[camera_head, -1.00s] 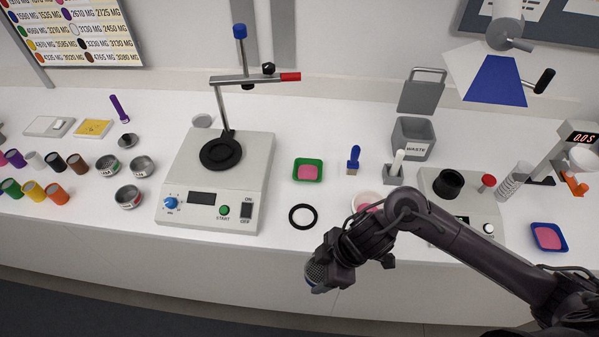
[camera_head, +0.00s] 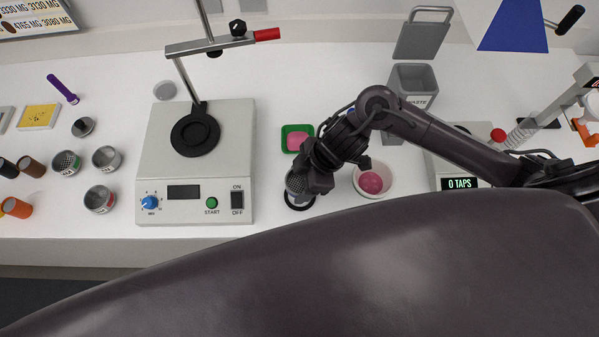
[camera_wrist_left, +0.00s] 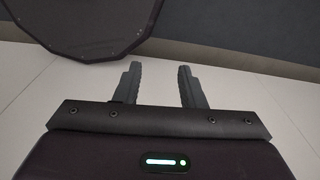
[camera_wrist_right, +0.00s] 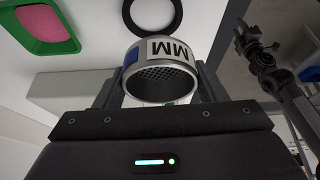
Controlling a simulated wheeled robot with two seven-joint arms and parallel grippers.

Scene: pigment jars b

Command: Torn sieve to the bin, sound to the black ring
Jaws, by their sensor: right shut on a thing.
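My right gripper (camera_head: 317,172) is shut on a metal sieve (camera_head: 296,184), just above or at the black ring (camera_head: 300,208); I cannot tell if they touch. The right wrist view shows this sieve (camera_wrist_right: 160,50) tilted, with mesh, a blue mark and a white label; no tear is clear there. The ring (camera_wrist_right: 128,14) shows beyond it. Other small metal cups, apparently sieves, stand at the left: one green-banded (camera_head: 66,163), one plain (camera_head: 106,158), one red-banded (camera_head: 100,199). The grey waste bin (camera_head: 415,80) stands open at the back. My left gripper (camera_wrist_left: 160,75) is open and empty.
My own dark arm link covers the front.

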